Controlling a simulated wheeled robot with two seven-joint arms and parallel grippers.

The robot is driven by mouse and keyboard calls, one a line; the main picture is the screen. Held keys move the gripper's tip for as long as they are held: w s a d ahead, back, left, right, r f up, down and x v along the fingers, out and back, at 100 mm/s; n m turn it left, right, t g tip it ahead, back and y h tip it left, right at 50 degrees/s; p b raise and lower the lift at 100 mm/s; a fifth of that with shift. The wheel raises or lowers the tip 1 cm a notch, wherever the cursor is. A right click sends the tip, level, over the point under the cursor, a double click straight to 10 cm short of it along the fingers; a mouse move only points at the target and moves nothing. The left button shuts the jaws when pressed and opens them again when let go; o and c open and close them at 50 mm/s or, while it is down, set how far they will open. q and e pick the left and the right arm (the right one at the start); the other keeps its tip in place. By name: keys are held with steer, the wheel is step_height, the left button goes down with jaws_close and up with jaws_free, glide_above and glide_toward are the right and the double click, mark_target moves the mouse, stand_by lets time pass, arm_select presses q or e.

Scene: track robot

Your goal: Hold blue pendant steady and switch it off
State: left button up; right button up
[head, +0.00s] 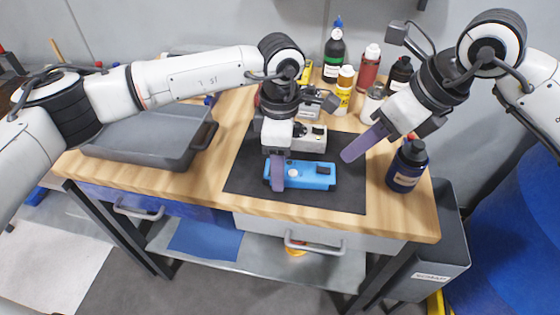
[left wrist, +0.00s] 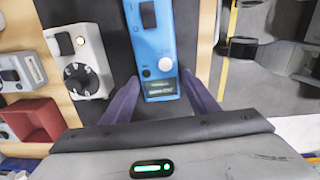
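The blue pendant (head: 312,176) lies flat on a black mat (head: 345,195). In the left wrist view the blue pendant (left wrist: 155,45) shows a dark rocker switch (left wrist: 148,15), a pale round button (left wrist: 165,64) and a small display (left wrist: 161,87). My left gripper (head: 278,187) is at the pendant's left end. Whether the switch is on or off I cannot tell.
A grey device (head: 316,138) with a knob lies just behind the pendant. A dark blue bottle (head: 406,168) stands at the right edge. A grey tray (head: 140,138) is at left. The mat's front right is clear.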

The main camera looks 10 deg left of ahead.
arm_select(q)
steer(key=c, duration=1)
steer(key=shift+c, duration=0.2)
arm_select(e)
steer(key=c, duration=0.6)
steer(key=shift+w+a+m, duration=0.1)
steer(key=shift+a+m, duration=0.05)
steer(key=shift+m, duration=0.45)
jaws_close()
steer(key=m+g+y, duration=0.2)
steer(key=m, duration=2.5)
glide_above(322, 169)
steer(key=shift+f, duration=3.2)
